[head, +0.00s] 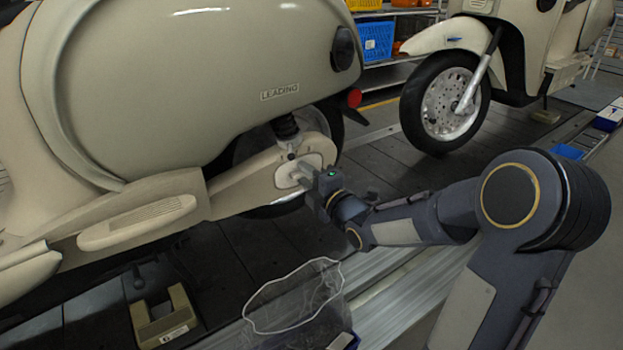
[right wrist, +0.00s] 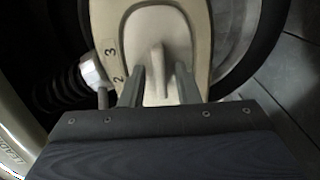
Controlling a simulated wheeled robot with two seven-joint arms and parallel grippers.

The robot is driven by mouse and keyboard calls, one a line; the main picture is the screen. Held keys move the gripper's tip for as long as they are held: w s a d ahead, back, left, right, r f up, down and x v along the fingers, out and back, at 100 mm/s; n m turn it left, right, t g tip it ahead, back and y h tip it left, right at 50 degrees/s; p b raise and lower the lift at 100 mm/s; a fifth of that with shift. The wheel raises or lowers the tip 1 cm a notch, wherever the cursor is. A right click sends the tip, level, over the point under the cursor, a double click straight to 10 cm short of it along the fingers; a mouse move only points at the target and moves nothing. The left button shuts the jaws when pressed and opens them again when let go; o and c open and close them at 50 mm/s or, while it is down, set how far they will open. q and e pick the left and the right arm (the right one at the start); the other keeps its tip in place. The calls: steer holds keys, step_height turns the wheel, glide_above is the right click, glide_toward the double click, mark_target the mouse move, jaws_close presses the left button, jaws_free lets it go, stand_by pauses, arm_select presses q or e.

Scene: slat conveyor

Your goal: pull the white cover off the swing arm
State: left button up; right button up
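The beige swing arm (head: 242,188) runs beside the rear wheel of the near scooter. The white cover (head: 284,178) sits on its rear end. In the right wrist view the cover (right wrist: 140,42) fills the inside of the swing arm's rounded end (right wrist: 112,32), and a narrow upright tab (right wrist: 157,56) stands out from its middle. My right gripper (head: 305,178) is at the cover, with its fingers open on either side of the tab. Small gaps show between the tab and both fingers in the wrist view (right wrist: 159,72). My left gripper is out of view.
A clear plastic bag (head: 295,300) lines a bin below my right forearm. A beige block (head: 162,318) stands on the slats at lower left. A shock absorber (right wrist: 62,92) is close left of the fingers. A second scooter (head: 445,100) stands behind.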

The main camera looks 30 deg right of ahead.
steer(key=shift+w+r, duration=0.4)
steer(key=shift+w, duration=0.05)
jaws_close()
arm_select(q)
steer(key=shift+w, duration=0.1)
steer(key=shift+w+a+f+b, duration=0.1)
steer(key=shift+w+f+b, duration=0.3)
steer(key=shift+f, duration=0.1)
arm_select(e)
steer(key=shift+s+a+f, duration=0.25)
steer(key=shift+s+f, duration=0.1)
steer(key=shift+s, duration=0.2)
steer(key=shift+c, duration=0.4)
jaws_free()
steer(key=shift+s, duration=0.1)
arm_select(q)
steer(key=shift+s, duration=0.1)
arm_select(e)
steer(key=shift+o, duration=1.2)
steer(key=shift+s+d, duration=0.1)
steer(key=shift+d, duration=0.05)
